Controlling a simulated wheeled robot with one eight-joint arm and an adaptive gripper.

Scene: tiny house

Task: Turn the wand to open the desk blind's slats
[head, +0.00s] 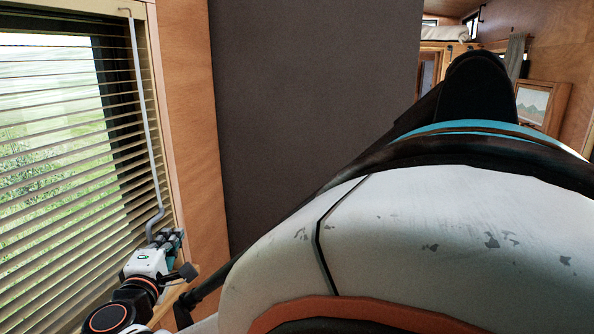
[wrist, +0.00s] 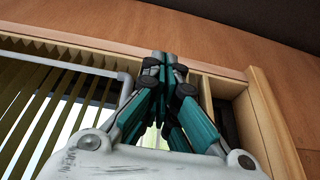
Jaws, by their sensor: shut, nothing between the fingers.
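The blind (head: 60,150) hangs over the window at the left of the head view, and outdoor green shows between its slats. Its grey wand (head: 143,110) hangs down the blind's right side and bends like a crank at its lower end. My gripper (head: 177,237) is at that lower end, just right of the bend; I cannot tell whether they touch. In the wrist view my gripper (wrist: 164,60) is shut with its fingertips together and nothing between them. The grey wand (wrist: 126,85) shows left of the fingers, beside the blind's slats (wrist: 45,100).
A wooden window frame (head: 190,130) borders the blind on the right, with a dark grey panel (head: 300,90) beyond it. My own white body fills the lower right. A framed picture (head: 540,105) is far back at the right.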

